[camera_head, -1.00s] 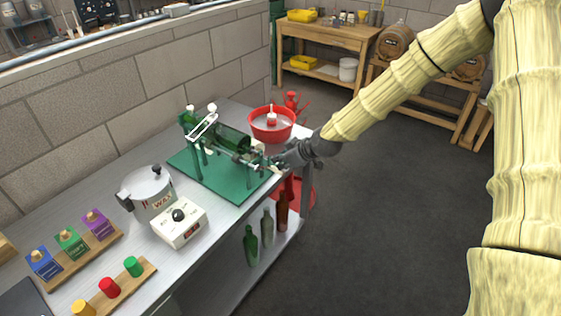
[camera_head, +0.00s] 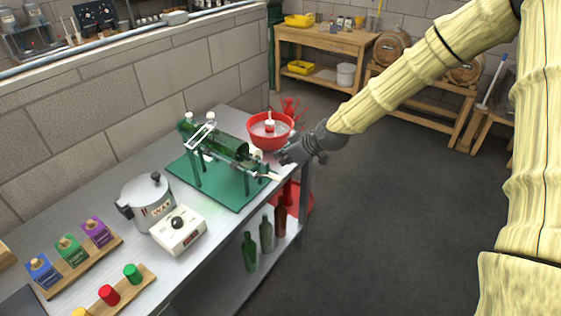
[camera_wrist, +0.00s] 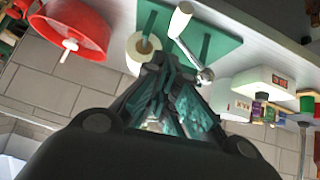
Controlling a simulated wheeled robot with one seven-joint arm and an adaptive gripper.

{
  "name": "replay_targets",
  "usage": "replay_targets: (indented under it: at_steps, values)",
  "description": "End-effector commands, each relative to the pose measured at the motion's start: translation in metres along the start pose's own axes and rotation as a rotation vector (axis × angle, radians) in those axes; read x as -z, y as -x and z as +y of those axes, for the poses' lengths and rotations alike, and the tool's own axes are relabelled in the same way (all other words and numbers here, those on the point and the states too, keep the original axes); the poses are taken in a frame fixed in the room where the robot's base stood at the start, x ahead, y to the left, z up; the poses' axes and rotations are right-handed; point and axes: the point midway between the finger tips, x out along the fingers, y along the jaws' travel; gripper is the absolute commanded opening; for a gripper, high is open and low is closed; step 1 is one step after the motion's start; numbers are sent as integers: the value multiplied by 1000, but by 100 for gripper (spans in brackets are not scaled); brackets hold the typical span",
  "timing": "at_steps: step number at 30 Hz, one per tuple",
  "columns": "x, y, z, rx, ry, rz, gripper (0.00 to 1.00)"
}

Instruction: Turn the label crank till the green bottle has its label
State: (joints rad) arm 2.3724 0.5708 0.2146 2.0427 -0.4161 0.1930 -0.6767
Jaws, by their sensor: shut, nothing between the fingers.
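The green bottle (camera_head: 225,143) lies on its side in the green labelling stand (camera_head: 247,187), under a white-framed bar. I cannot make out a label on it. The crank is at the stand's near right end, its pale handle (camera_head: 273,177) pointing out toward the bench edge. In the wrist view the white handle (camera_wrist: 180,19) and metal crank arm (camera_wrist: 190,55) show beside a pale roll (camera_wrist: 142,50). My gripper (camera_head: 284,158) is shut and empty, just beside the crank end. In the wrist view its fingertips (camera_wrist: 160,65) overlap the roll's edge; contact with the crank cannot be told.
A red bowl (camera_head: 255,135) stands behind the stand. A wax pot (camera_head: 138,191) and white control box (camera_head: 180,242) stand to the left. Label boxes and coloured caps sit on wooden strips in front. Several bottles stand on the lower shelf. The floor at right is clear.

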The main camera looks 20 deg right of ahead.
Motion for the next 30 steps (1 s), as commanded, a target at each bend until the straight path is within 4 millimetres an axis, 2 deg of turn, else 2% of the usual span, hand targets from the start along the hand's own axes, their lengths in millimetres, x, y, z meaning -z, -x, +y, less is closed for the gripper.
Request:
replay_targets:
  at_steps: [18, 30]
  values:
    - [0, 60, 4, -1, 1, 1, 0]
    - [0, 77, 4, 0, 0, 0, 0]
